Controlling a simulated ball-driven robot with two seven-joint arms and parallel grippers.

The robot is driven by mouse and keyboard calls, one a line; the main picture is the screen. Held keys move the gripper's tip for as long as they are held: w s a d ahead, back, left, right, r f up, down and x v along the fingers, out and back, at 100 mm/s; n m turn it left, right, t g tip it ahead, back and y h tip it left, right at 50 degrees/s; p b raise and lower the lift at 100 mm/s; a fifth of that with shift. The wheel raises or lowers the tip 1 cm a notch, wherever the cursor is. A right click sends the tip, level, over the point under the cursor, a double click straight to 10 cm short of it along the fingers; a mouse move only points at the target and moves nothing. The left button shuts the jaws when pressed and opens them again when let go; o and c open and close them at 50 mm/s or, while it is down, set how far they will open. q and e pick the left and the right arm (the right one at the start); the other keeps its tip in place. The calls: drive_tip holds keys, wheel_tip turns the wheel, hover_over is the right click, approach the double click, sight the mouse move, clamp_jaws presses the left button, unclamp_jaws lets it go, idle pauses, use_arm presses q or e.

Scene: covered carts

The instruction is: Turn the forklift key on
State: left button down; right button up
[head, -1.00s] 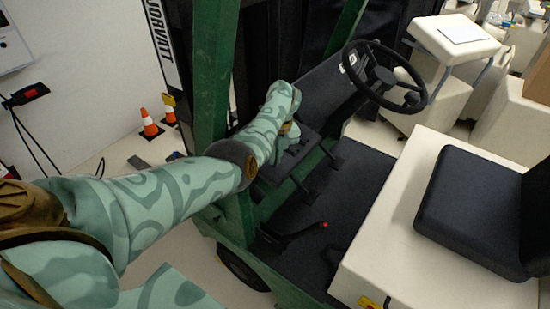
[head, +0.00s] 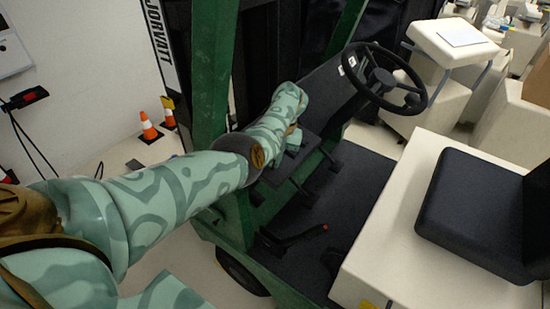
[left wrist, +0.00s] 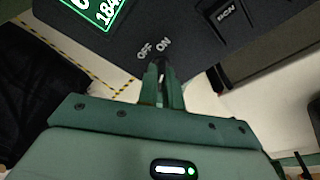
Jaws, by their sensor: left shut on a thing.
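The forklift's dark dashboard panel (left wrist: 205,60) fills the upper middle of the left wrist view, with white "OFF" and "ON" labels beside the switch. My left gripper (left wrist: 160,78) has its green fingers closed together just below these labels, shut on the key. The key itself is mostly hidden between the fingers, so its exact turn is hard to read. In the head view my left arm reaches across to the forklift's dash (head: 328,90), and the wrist hides the key. My right gripper is not in view.
The steering wheel (head: 385,78) stands right of my left wrist. The green mast post (head: 212,70) rises close beside my forearm. A black seat (head: 475,215) and a red-tipped lever (head: 300,236) are lower right. Traffic cones (head: 148,127) stand at the left wall.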

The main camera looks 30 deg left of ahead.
use_arm(q)
drive_tip(key=shift+a+r, duration=0.1)
drive_tip(key=shift+r, duration=0.05)
drive_tip(key=c, duration=1.6)
unclamp_jaws()
drive_tip(key=shift+o, duration=0.2)
drive_tip(key=p+v, duration=0.1)
drive_tip(key=v, duration=1.5)
